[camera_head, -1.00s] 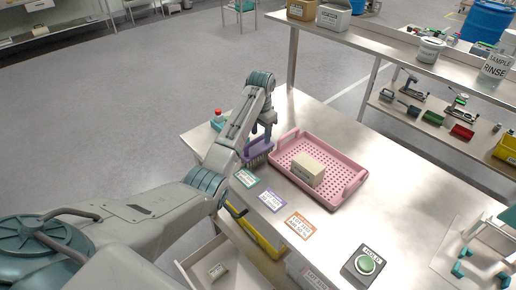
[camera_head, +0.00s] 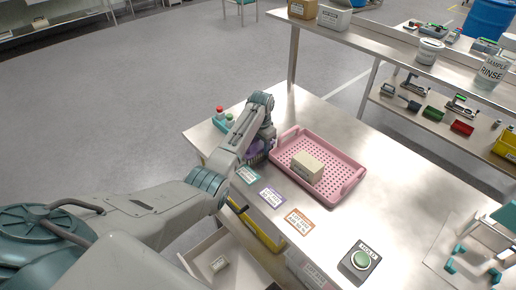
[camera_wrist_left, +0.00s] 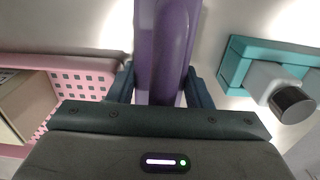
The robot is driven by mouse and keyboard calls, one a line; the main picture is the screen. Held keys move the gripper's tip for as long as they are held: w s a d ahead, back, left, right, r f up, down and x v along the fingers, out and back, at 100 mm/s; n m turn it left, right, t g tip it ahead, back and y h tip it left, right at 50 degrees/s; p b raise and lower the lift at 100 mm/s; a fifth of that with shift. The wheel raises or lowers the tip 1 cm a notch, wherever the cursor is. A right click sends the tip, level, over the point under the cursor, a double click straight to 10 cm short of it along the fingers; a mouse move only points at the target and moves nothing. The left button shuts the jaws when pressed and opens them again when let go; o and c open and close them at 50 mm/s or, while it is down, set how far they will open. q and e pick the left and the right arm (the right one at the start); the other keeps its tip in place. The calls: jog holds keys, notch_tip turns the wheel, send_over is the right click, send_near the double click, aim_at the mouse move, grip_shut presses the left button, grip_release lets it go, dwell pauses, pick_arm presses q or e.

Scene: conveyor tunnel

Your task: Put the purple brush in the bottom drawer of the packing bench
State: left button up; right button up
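The purple brush (camera_head: 253,150) stands near the bench's left end, between the pink tray and a teal holder. My left gripper (camera_head: 264,138) is down over it and hides part of it. In the left wrist view the purple handle (camera_wrist_left: 166,50) runs between the two dark fingers, with no gap visible on either side. The packing bench (camera_head: 335,235) has an open drawer (camera_head: 203,249) low at its front, with a small pale box (camera_head: 219,263) inside. My arm covers part of the drawer. My right gripper is not in view.
The pink perforated tray (camera_head: 352,183) holds a beige box (camera_head: 307,167), close right of the gripper. A teal holder (camera_wrist_left: 236,62) with a dark-ended knob is close on the other side.

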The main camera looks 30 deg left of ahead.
pick_arm(q)
jog(key=shift+c, duration=1)
jog(key=shift+r, duration=0.1)
